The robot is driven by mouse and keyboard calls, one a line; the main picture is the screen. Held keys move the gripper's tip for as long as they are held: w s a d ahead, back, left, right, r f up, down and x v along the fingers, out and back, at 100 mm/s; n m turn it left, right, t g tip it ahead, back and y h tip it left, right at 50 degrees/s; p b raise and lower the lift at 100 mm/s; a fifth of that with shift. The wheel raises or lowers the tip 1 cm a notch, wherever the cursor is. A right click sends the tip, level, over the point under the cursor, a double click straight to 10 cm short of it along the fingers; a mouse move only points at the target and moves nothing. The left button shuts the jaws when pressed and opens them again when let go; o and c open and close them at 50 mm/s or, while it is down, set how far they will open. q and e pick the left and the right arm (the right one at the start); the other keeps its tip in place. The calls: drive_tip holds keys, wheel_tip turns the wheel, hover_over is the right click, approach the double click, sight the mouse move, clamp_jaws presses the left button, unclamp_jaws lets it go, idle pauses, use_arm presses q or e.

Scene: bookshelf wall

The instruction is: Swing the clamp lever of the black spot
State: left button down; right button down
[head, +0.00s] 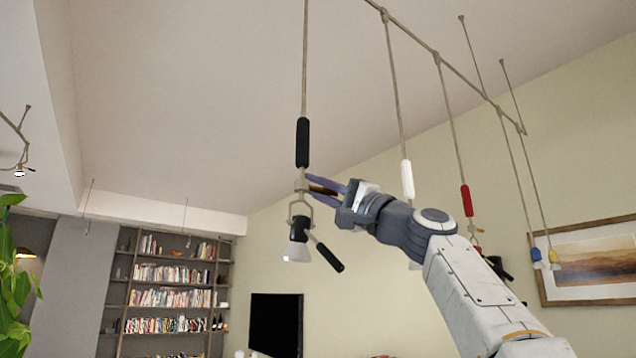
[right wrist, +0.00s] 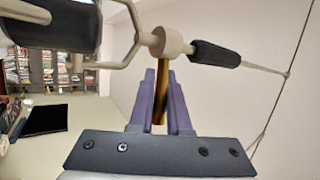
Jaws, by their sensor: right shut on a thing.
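A black handle (head: 328,257) slants down right from the lamp. My right gripper (head: 316,187) reaches in from the right at the joint between sleeve and bracket. It is shut on the brown clamp lever, most of which the fingers hide there. In the right wrist view the lever (right wrist: 160,97) lies between the purple fingers, running from the pale round collar (right wrist: 168,42). My left gripper is not in view.
Right of my gripper hang the white spot (head: 406,178), the red spot (head: 466,200), and blue and yellow ones farther right. My right forearm passes in front of part of this row. A bookshelf (head: 165,290) and dark screen (head: 276,322) stand behind. Left of the black spot is free air.

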drive_tip(key=shift+w+a+n+g+y, duration=0.1)
drive_tip(key=shift+n+g+y, duration=0.2)
drive_tip(key=shift+g+y, duration=0.15)
drive_tip(key=c, duration=0.9)
unclamp_jaws()
drive_tip(key=shift+o, duration=0.2)
drive_tip(key=shift+d+f+b, duration=0.2)
drive_tip(key=shift+f+b, duration=0.1)
drive_tip(key=b+v, duration=0.7)
drive_tip(key=v, duration=0.2)
drive_tip(key=shift+s+d, duration=0.3)
drive_tip(key=shift+s, duration=0.1)
